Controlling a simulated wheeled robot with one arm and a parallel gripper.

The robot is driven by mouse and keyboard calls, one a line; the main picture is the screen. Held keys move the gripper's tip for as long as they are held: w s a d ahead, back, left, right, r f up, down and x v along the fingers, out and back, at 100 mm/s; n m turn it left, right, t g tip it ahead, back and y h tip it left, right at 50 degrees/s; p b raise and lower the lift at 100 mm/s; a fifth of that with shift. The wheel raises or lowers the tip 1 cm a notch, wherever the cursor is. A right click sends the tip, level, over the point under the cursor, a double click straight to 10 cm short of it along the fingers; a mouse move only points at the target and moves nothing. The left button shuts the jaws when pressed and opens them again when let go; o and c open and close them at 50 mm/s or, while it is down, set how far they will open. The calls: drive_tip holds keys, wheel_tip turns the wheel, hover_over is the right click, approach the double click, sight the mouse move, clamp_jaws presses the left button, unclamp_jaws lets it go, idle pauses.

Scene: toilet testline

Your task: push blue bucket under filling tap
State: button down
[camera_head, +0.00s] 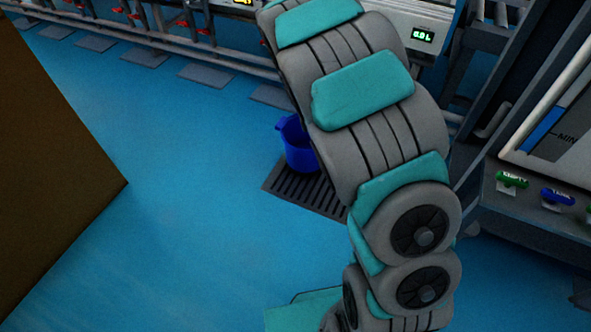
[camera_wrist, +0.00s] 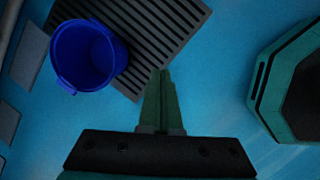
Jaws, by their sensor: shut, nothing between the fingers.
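In the wrist view the bucket (camera_wrist: 88,55) is at the upper left, open side facing the camera, overlapping the edge of the grate (camera_wrist: 180,22). My gripper (camera_wrist: 161,72) is shut and empty, its green fingers pointing at the grate's edge, to the right of the bucket and apart from it in the picture. My gripper is hidden in the head view. I cannot make out the filling tap.
Pipes with red valve handles (camera_head: 203,31) run along the back, with grey floor plates (camera_head: 207,75) below. A green digital display (camera_head: 423,36) is at the top right. A panel with green and blue knobs (camera_head: 512,180) stands right. A brown block (camera_head: 50,170) fills the left. Blue floor between is clear.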

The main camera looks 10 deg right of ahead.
drive_tip(key=w+a+f+n+b, duration=0.1)
drive_tip(key=w+a+f+n, duration=0.15)
drive_tip(key=f, duration=0.35)
drive_tip(key=w+a+f+n, duration=0.1)
drive_tip(key=w+f+n, duration=0.2)
drive_tip(key=w+f, duration=0.15)
drive_tip(key=n+t+y+b, duration=0.1)
drive_tip(key=n+t, duration=0.1)
drive_tip(key=n, duration=0.4)
approach(300, 159)
drive_tip(key=s+a+f, duration=0.3)
drive_tip(key=a+f, duration=0.1)
drive_tip(key=f, duration=0.1)
drive_tip(key=b+x, duration=0.1)
drive_tip(key=x, duration=0.2)
drive_tip(key=b+x, duration=0.1)
drive_tip(key=x, duration=0.2)
drive_tip(key=s+b+x, duration=0.1)
drive_tip(key=b+x, duration=0.1)
drive_tip(key=x, duration=0.1)
drive_tip(key=shift+w+f, duration=0.1)
drive_tip(key=shift+f, duration=0.2)
drive_tip(key=shift+w+d, duration=0.3)
drive_tip(key=shift+w, duration=0.2)
drive_tip(key=shift+w+d, duration=0.3)
drive_tip(key=shift+w, duration=0.2)
drive_tip(key=shift+w+d+r+b, duration=0.15)
drive_tip(key=shift+w+d+b, duration=0.35)
drive_tip(key=shift+w, duration=0.2)
